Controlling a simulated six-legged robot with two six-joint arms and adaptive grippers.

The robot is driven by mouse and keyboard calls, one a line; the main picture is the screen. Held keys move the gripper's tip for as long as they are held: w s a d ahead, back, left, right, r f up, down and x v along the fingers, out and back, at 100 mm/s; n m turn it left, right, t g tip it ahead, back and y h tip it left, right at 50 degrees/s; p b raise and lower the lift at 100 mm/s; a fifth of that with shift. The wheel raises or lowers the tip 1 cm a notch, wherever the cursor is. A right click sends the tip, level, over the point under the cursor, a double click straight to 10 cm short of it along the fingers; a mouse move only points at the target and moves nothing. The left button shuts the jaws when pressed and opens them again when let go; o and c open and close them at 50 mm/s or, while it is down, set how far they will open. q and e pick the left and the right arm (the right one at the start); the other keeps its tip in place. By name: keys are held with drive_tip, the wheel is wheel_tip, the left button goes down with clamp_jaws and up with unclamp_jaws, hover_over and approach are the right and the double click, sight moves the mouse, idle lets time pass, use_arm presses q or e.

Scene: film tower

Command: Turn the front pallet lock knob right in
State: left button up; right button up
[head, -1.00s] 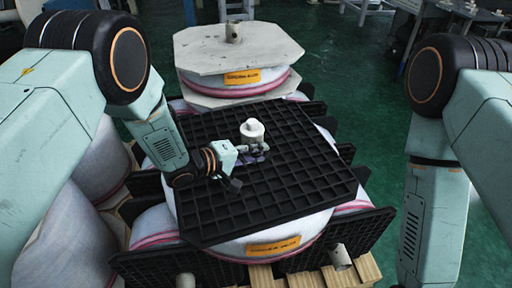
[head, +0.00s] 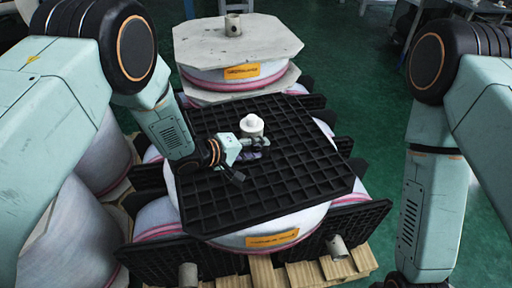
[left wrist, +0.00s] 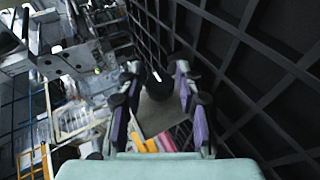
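The front pallet lock knob, a pale stepped knob (head: 252,126), stands upright near the middle of the black gridded pallet (head: 300,180) on the front film stack. My left gripper (head: 256,149) reaches in from the left, low over the pallet, just on the near side of the knob. In the left wrist view my left gripper (left wrist: 160,105) has its purple-padded fingers apart, with a greyish, dark-tipped shape between them. I cannot tell whether that shape is the knob or whether the fingers touch it. My right arm hangs at the right and its fingers are not clearly shown.
A second film stack with a pale octagonal board (head: 238,45) stands behind. More wrapped rolls (head: 85,235) stand at the left. Black panels (head: 170,265) and a wooden pallet (head: 305,275) lie at the front. Green floor is open on the right.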

use_arm(q)
drive_tip(key=v, duration=1.2)
drive_tip(key=shift+a, duration=0.1)
idle(0.4)
